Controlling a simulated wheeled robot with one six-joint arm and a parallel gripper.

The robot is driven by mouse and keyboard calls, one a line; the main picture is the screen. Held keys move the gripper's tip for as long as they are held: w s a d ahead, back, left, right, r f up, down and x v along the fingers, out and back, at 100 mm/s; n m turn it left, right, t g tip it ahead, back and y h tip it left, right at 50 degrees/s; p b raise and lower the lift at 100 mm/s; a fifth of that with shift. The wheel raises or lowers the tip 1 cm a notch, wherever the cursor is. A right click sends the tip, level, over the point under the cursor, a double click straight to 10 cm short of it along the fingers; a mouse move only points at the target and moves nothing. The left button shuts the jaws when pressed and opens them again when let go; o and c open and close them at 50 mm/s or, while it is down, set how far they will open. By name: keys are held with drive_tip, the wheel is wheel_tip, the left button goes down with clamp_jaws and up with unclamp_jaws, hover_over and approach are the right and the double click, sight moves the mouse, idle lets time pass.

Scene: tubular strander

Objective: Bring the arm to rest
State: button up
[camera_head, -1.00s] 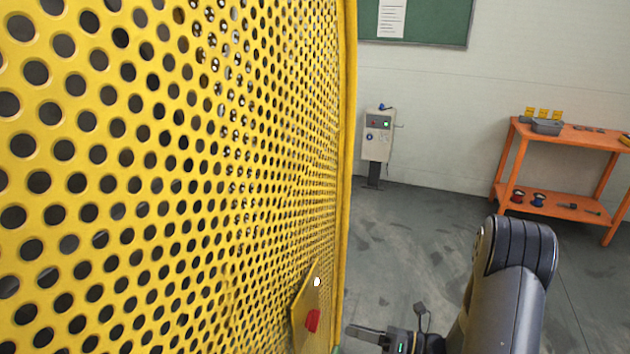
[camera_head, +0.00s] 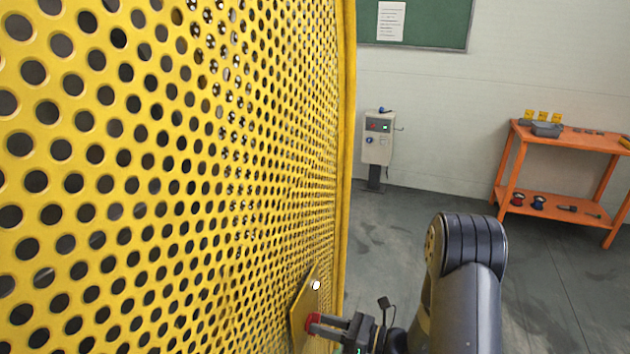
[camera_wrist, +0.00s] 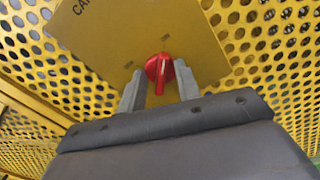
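My gripper (camera_head: 328,324) is at the lower middle of the head view, its tip at a red knob (camera_head: 313,320) on a yellow plate (camera_head: 304,300). The plate is fixed to the perforated yellow guard. In the wrist view, the two grey fingers of my gripper (camera_wrist: 159,68) stand apart, one on each side of the red knob (camera_wrist: 158,66). They look open, with nothing clamped. The knob has a pale line on it and points roughly down in that view. Whether a finger touches the knob, I cannot tell. Lettering on the plate (camera_wrist: 130,38) is partly cut off.
The perforated yellow guard (camera_head: 180,180) fills the left of the head view, close to my arm. A grey control box on a post (camera_head: 377,140) stands by the wall. An orange workbench (camera_head: 575,137) stands at the right. Grey floor between them is clear.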

drive_tip(key=shift+n+b, duration=0.4)
drive_tip(key=shift+n, duration=1.1)
drive_tip(key=shift+s, duration=0.1)
